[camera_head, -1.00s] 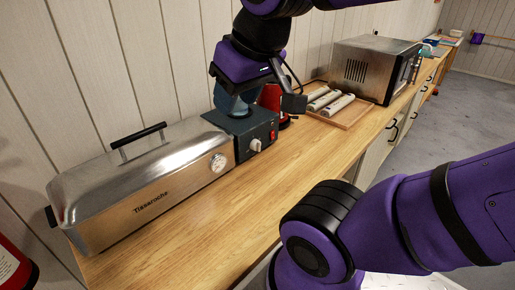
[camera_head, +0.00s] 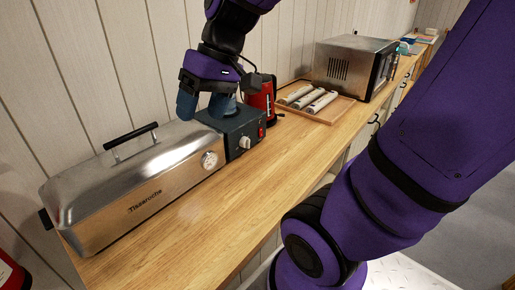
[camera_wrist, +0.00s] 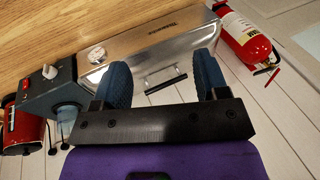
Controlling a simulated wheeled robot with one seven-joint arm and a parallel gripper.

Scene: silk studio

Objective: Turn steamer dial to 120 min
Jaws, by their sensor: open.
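The steamer (camera_head: 150,185) is a long stainless box with a black lid handle, lying along the wall at the left of the counter. A dark blue-grey control box (camera_head: 231,122) adjoins its right end, with a pale knob (camera_head: 245,143) and a red switch. A round white dial (camera_head: 209,160) sits on the steamer's front; it also shows in the wrist view (camera_wrist: 96,54). Its markings are too small to read. My gripper (camera_head: 204,112) is open and empty, above and behind the steamer's right end. In the wrist view its blue fingers (camera_wrist: 163,78) are apart, either side of the lid handle.
A red kettle (camera_head: 262,98) stands just right of the control box. A wooden tray (camera_head: 330,112) with pale rolls and a steel microwave-like box (camera_head: 350,65) are farther back. A fire extinguisher (camera_wrist: 245,40) is beyond the steamer's left end. The front counter is clear.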

